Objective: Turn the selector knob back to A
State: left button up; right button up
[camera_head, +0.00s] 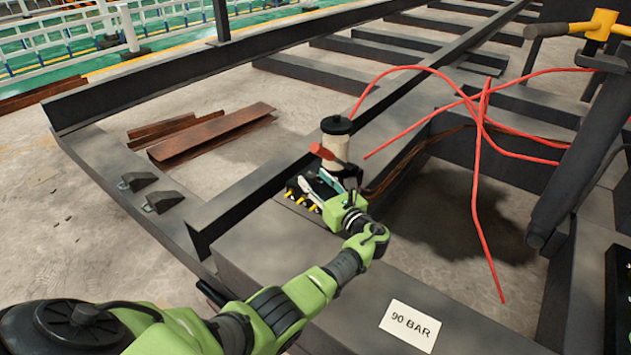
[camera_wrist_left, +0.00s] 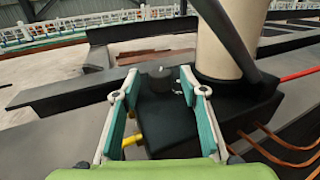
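The selector knob (camera_wrist_left: 160,73) is a small dark round knob with a pale mark, on top of a black block (camera_wrist_left: 168,118) in the left wrist view. No letters are legible, so its setting cannot be told. My left gripper (camera_wrist_left: 158,82) is open, its two teal-padded fingers apart with the knob between and just beyond them; contact is not visible. In the head view my left gripper (camera_head: 318,188) is over the block beside a cream cylinder with a black cap (camera_head: 336,143), and hides the knob. My right gripper is not in view.
The cream cylinder (camera_wrist_left: 228,45) and a dark bar stand close to the right finger. Yellow fittings (camera_head: 300,199) line the block. Red hoses (camera_head: 478,170) arch over the frame at right. A "90 BAR" card (camera_head: 410,325) lies on the near beam. Rusty steel pieces (camera_head: 210,135) lie left.

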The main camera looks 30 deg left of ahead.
pick_arm(q)
jog(key=v, duration=1.1)
jog(key=shift+s+d, duration=0.2)
jog(key=shift+d, duration=0.15)
